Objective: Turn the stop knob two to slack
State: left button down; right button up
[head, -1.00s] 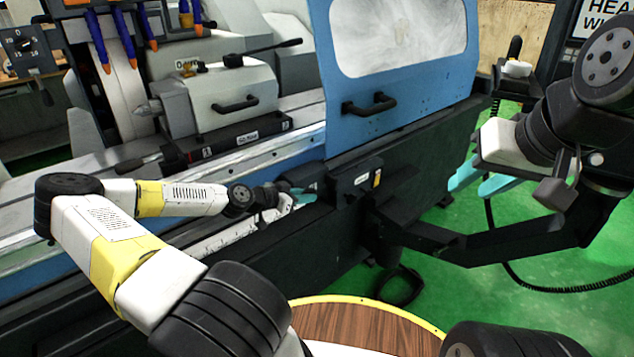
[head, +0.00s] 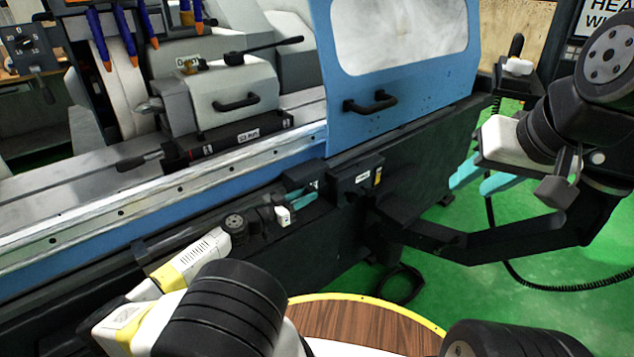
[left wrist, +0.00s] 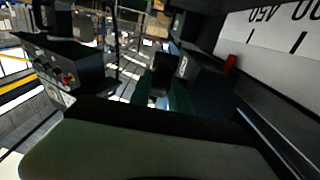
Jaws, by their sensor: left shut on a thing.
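My left gripper (head: 303,197) is at the front of the grinder bed, just left of a black box under the blue rail. In the left wrist view its fingers (left wrist: 162,92) are shut on a small dark knob (left wrist: 161,76), which I take to be stop knob two. Its marking cannot be read, and the fingers hide most of it in the head view. My right gripper (head: 482,180) is open and empty, with its teal fingers apart, over the green floor at the right.
A white scale (left wrist: 265,38) and a red pointer (left wrist: 230,65) are close to the left fingers. The labelled black box (head: 356,180) stands right of them. The blue door (head: 400,85) with a black handle is above. A round wooden top (head: 350,325) is in front.

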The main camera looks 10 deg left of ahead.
pick_arm(q)
jog(key=shift+a+f, duration=0.1)
jog(key=shift+f, duration=0.05)
jog(key=c, duration=1.5)
grip_release()
jog(key=v, duration=0.7)
jog(key=shift+s+a, duration=0.15)
jog(key=shift+s, duration=0.15)
